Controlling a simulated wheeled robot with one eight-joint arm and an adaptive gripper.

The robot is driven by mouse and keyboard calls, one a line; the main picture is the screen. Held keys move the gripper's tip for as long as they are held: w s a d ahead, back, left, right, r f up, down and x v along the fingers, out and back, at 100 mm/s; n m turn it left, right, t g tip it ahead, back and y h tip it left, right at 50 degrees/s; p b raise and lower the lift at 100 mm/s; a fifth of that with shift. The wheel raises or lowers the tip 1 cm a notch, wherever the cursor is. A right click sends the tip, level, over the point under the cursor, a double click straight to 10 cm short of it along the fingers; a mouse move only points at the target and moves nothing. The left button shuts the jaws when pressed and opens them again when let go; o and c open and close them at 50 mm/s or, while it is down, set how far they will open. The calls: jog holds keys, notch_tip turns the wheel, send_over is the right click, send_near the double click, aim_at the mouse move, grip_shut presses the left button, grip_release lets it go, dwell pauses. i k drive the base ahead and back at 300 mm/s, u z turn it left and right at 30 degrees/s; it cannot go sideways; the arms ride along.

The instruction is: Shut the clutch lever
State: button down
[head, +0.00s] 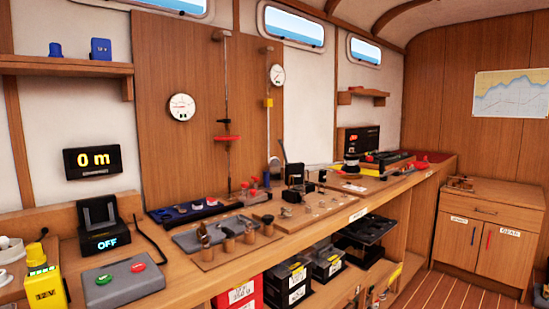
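I cannot make out the clutch lever for certain at this size. A small dark device (295,173) with an upright black part stands on the long wooden workbench (330,207), near its middle. Small levers or posts may be on it, but their position is too small to tell. Just left of it, several small red-topped items (254,183) stand on the bench. My gripper is not in this view.
A grey box with a red and a green button (122,280) and a black unit reading OFF (101,226) are at the bench's left end. Open shelves below hold black boxes (287,280). A cabinet (489,230) stands at right, with clear plank floor before it.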

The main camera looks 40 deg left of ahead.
aim_at(280, 141)
jog(key=u, duration=1.65)
jog(key=k, duration=1.4)
jog(key=z, duration=0.35)
jog(key=i, duration=1.95)
jog(key=u, duration=0.35)
